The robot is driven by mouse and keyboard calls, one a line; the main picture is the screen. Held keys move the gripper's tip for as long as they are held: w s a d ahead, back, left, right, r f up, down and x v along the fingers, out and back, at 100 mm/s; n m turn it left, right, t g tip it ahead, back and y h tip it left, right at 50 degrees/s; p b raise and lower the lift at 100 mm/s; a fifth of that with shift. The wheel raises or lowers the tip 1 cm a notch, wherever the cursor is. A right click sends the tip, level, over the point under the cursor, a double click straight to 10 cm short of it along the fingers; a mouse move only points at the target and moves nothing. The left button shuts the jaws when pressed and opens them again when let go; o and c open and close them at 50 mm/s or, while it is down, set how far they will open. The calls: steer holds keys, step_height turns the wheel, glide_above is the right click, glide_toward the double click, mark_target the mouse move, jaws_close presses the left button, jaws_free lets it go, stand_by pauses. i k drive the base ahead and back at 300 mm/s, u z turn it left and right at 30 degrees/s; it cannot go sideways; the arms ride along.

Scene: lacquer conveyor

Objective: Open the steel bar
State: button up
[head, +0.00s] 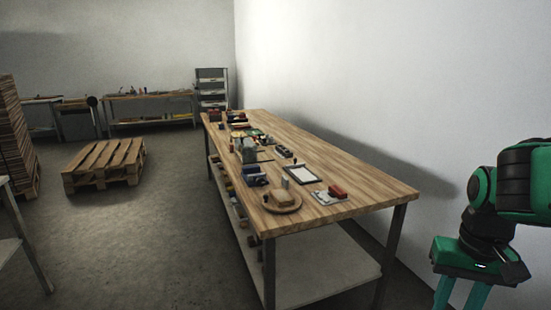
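I cannot make out a steel bar in the head view; the small items on the long wooden workbench (350,195) are too small to tell apart well. My gripper (461,296) hangs at the lower right, to the right of the bench and apart from it. Its two green fingers point down with a gap between them, so it looks open. The fingertips are cut off by the bottom edge of the picture. I see nothing between the visible parts of the fingers.
On the bench are a round wooden board (282,207), a clipboard (301,174), a red block (337,191) and several tools. A wooden pallet (105,163) lies on the floor at left, near stacked boards (12,125). A shelf rack (212,90) stands behind.

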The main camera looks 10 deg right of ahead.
mark_target(295, 160)
steer(key=u, duration=0.1)
steer(key=i, duration=1.3)
steer(key=z, duration=0.4)
